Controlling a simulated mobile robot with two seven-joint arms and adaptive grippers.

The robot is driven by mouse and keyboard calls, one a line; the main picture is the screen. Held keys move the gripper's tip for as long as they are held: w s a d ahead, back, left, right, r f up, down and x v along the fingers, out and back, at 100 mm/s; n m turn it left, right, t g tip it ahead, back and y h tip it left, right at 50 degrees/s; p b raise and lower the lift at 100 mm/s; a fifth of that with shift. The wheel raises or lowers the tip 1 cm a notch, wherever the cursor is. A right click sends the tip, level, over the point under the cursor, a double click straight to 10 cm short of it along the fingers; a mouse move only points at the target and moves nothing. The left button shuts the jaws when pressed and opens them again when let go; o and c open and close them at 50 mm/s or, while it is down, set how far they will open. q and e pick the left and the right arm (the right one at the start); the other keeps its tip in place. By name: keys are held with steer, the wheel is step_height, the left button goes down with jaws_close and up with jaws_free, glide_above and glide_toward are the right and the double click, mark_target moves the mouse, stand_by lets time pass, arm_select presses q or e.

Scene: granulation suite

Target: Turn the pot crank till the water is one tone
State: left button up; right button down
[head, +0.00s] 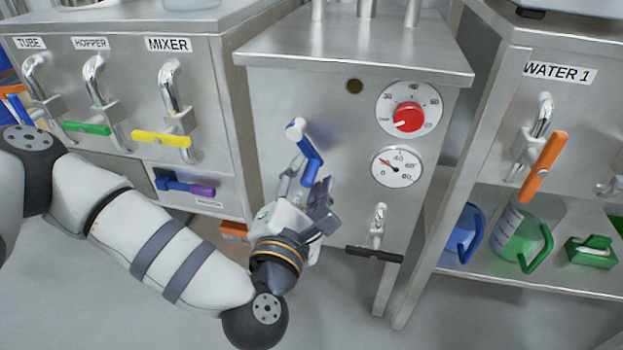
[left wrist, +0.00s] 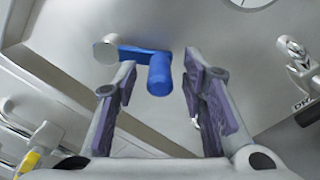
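The blue crank (head: 309,152) sits on the front of the middle steel cabinet, its arm running down to the right from a pale round hub (head: 296,129). My left gripper (head: 309,183) is right at the crank from below. In the left wrist view its two fingers stand wide apart and the blue crank handle (left wrist: 159,75) lies between their tips, with space on both sides; touch is not seen. My right gripper is not in view. No water or pot interior shows, so its tone cannot be seen.
Right of the crank are a red dial (head: 408,117), a gauge (head: 398,166) and a tap with a black lever (head: 374,254). Taps with coloured levers line the left cabinet (head: 226,110). A green jug (head: 519,238) stands on the right shelf.

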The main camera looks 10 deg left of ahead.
arm_select(q)
steer(key=shift+w, duration=0.9)
steer(key=shift+c, duration=0.3)
jaws_close()
